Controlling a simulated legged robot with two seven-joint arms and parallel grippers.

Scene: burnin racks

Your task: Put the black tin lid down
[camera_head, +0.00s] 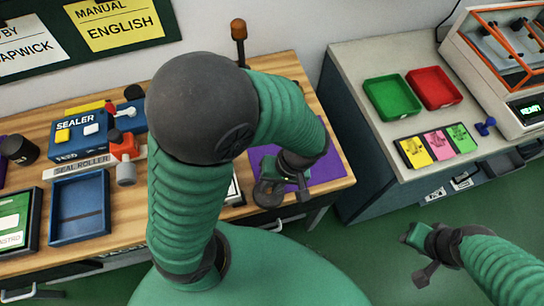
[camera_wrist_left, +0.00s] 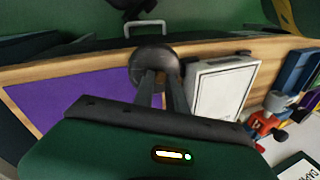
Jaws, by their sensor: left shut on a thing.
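The black tin lid (camera_wrist_left: 150,62) is a round dark disc between my left gripper's fingers in the left wrist view. My left gripper (camera_wrist_left: 164,88) is shut on it. In the head view the lid (camera_head: 268,193) is near the wooden table's front edge, by the left side of the purple mat (camera_head: 330,168). Whether it touches the table is unclear. The mat also shows left of the fingers in the left wrist view (camera_wrist_left: 72,98). My right gripper (camera_head: 420,256) is over the green floor, apart from everything; its jaw opening is unclear.
A white-faced device (camera_wrist_left: 222,85) stands close beside the lid. The sealer (camera_head: 82,135) and a blue tray (camera_head: 80,208) are farther left on the table. The right-hand counter (camera_head: 352,80) holds green (camera_head: 392,97) and red (camera_head: 434,88) trays. Most of the purple mat looks bare.

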